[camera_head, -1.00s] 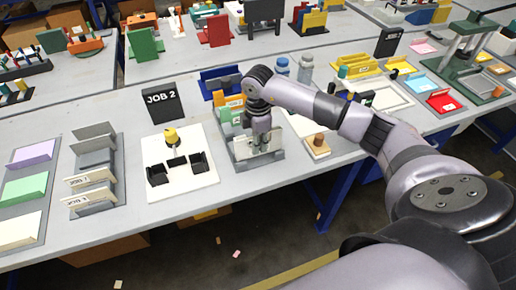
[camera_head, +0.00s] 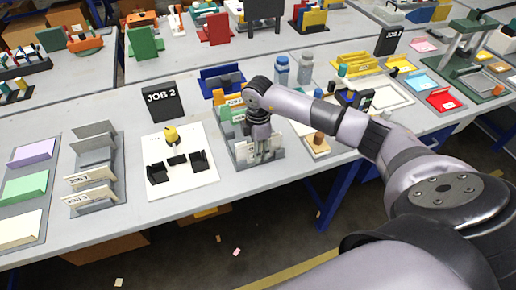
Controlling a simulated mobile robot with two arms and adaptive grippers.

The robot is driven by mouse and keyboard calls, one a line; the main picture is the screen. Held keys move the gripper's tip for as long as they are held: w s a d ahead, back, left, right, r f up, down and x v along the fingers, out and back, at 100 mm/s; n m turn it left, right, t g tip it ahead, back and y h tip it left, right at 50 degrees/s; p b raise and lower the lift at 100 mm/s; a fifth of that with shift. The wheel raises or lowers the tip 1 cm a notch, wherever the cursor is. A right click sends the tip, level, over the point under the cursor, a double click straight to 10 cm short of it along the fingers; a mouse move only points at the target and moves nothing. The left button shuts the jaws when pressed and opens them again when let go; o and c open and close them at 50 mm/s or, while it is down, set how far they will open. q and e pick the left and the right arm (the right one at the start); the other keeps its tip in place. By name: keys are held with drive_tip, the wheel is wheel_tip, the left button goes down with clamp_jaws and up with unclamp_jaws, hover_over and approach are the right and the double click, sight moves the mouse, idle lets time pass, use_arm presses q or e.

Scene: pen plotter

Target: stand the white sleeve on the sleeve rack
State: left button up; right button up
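My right gripper (camera_head: 261,154) points down at the front of a grey rack (camera_head: 278,154) in the middle of the near table. The rack holds upright orange (camera_head: 218,97) and green (camera_head: 226,115) sleeves behind the gripper. A pale, whitish panel (camera_head: 243,151) stands at the front of the rack, right at the fingers. It may be the white sleeve. The fingers are small and overlap it, so I cannot tell whether they grip it. My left gripper is not in view.
A white board with black holders (camera_head: 205,184) lies left of the rack, with a JOB 2 sign (camera_head: 160,101) behind. Further left is another grey rack (camera_head: 75,208) with labelled pieces. A wooden block (camera_head: 318,139) stands close on the right; blue-capped bottles (camera_head: 282,72) are behind.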

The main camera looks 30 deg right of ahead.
drive_tip(key=shift+r, duration=0.2)
wheel_tip(320, 180, up, 12)
drive_tip(key=shift+b, duration=0.95)
